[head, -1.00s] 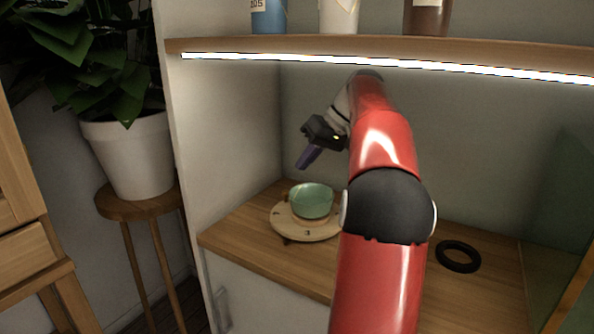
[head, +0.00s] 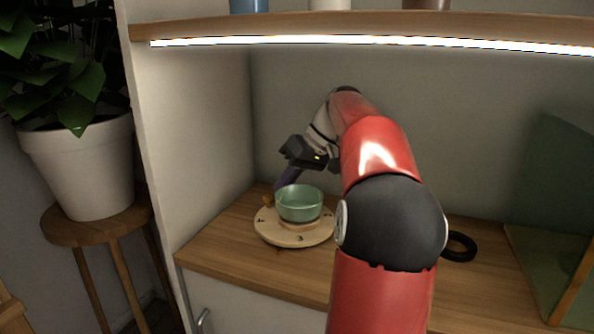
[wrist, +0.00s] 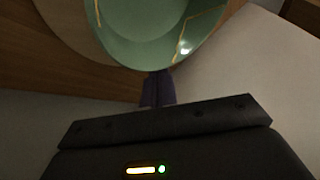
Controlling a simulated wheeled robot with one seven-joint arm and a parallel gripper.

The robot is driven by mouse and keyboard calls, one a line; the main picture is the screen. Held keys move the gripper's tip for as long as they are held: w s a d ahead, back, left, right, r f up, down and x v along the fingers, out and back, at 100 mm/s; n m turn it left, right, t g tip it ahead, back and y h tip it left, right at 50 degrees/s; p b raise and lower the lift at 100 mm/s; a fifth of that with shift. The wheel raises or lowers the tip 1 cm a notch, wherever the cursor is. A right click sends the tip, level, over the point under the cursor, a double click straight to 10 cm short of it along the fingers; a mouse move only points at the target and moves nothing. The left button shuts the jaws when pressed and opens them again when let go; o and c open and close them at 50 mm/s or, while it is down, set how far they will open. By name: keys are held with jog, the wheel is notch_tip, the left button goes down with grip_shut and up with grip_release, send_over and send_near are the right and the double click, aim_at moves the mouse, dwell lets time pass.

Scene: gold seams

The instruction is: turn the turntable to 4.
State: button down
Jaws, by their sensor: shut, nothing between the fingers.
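The round pale wooden turntable (head: 272,235) sits on the cabinet's wooden surface, with a 3 facing the front and another mark, hard to read, at its left. A green bowl with gold seams (head: 299,205) stands upright on it and also fills the top of the wrist view (wrist: 150,35). A small brownish knob (head: 268,201) shows at the turntable's back left edge. My gripper (head: 281,186) is shut and empty, pointing down just behind the bowl's back left side. In the wrist view its dark fingers (wrist: 158,88) are together near the bowl's rim; contact cannot be told.
A black ring (head: 460,247) lies on the wooden surface (head: 215,245) to the right, partly behind my arm. The white cabinet wall (head: 195,130) stands close on the left. A lit shelf (head: 350,27) runs above. A green panel (head: 555,190) stands at the right.

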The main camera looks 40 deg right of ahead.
aim_at(266, 197)
jog(key=shift+w+a+f, duration=0.25)
jog(key=shift+f, duration=0.3)
jog(key=shift+a+n+g, duration=0.3)
jog(key=shift+a+n, duration=0.05)
jog(key=shift+n, duration=0.35)
jog(key=shift+w+a+y+p, duration=0.1)
jog(key=shift+y+p, duration=0.2)
jog(key=shift+p, duration=0.05)
jog(key=shift+a+p, duration=0.3)
jog(key=shift+a, duration=0.6)
jog(key=shift+a+n+g, duration=0.35)
jog(key=shift+n+g, duration=0.15)
jog(key=shift+n, duration=0.4)
jog(key=shift+s+a+p, duration=0.35)
jog(key=shift+s+a, duration=0.2)
jog(key=shift+a, duration=0.3)
jog(key=shift+s+a+n+g+y+p, duration=0.25)
jog(key=shift+n+g, duration=0.15)
jog(key=shift+n, duration=0.25)
jog(key=shift+s+a+n+g+y+p, duration=0.15)
jog(key=shift+a+n+g+y+p, duration=0.2)
jog(key=shift+n, duration=0.3)
jog(key=shift+s+n, duration=0.1)
jog(key=shift+n, duration=0.2)
